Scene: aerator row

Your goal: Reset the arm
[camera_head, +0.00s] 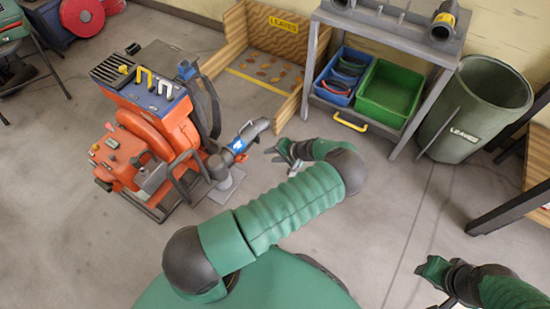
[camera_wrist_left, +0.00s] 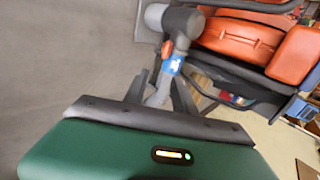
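My left arm reaches across the middle of the head view. Its gripper (camera_head: 280,153) is just right of the grey nozzle (camera_head: 250,133) with a blue band, on the orange machine (camera_head: 155,130). In the left wrist view the two dark fingers (camera_wrist_left: 158,95) are spread apart. The nozzle (camera_wrist_left: 172,45) shows beyond and between them, and I see no grip on it. My right gripper (camera_head: 437,280) is at the lower right of the head view, over bare floor; its finger opening is unclear.
A wooden bay labelled LEAVES (camera_head: 283,24) stands behind. A grey cart (camera_head: 395,30) holds a blue bin (camera_head: 337,97) and a green bin (camera_head: 390,92). A green barrel (camera_head: 470,115) stands to its right. The floor in front is clear.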

